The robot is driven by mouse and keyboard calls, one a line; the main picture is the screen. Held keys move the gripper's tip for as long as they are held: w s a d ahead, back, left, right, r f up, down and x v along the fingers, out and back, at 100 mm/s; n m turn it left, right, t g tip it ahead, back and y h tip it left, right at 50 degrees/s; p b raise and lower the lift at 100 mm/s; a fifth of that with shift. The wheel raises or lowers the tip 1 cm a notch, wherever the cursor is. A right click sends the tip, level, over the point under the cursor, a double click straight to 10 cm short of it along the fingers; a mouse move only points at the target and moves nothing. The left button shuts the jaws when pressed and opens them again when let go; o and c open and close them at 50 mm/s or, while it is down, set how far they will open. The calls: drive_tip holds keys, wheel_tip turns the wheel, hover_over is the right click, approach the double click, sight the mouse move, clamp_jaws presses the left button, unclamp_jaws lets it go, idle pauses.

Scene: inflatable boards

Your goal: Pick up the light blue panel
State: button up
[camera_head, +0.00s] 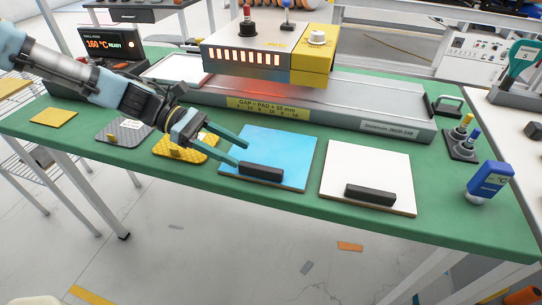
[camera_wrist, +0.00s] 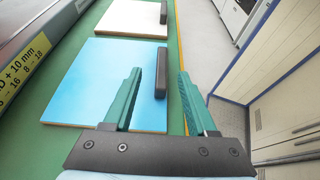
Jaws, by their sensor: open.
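The light blue panel (camera_head: 285,151) lies flat on the green table, with a black bar handle (camera_head: 261,173) along its front edge. The panel also fills the left middle of the wrist view (camera_wrist: 95,75), with its handle (camera_wrist: 160,80) near its right edge. My gripper (camera_head: 243,156) has two teal fingers, apart and empty. In the head view they reach in from the left over the panel's left part, pointing toward the handle. In the wrist view the gripper (camera_wrist: 160,85) has the handle ahead, between the lines of its fingers. I cannot tell the exact height above the panel.
A white panel (camera_head: 376,172) with a black handle lies to the right, a yellow pad (camera_head: 187,148) and grey pad (camera_head: 124,130) to the left. Behind stands a heated press (camera_head: 268,55) on a long grey base (camera_head: 320,107). A blue device (camera_head: 489,180) stands at the right.

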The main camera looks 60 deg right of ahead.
sight(260, 167)
drive_tip(key=p+x, duration=0.1)
drive_tip(key=x, duration=0.2)
drive_tip(key=p+x, duration=0.1)
drive_tip(key=x, duration=0.3)
drive_tip(key=shift+s+a+f, duration=0.15)
drive_tip(key=shift+f, duration=0.15)
clamp_jaws()
idle(1.2)
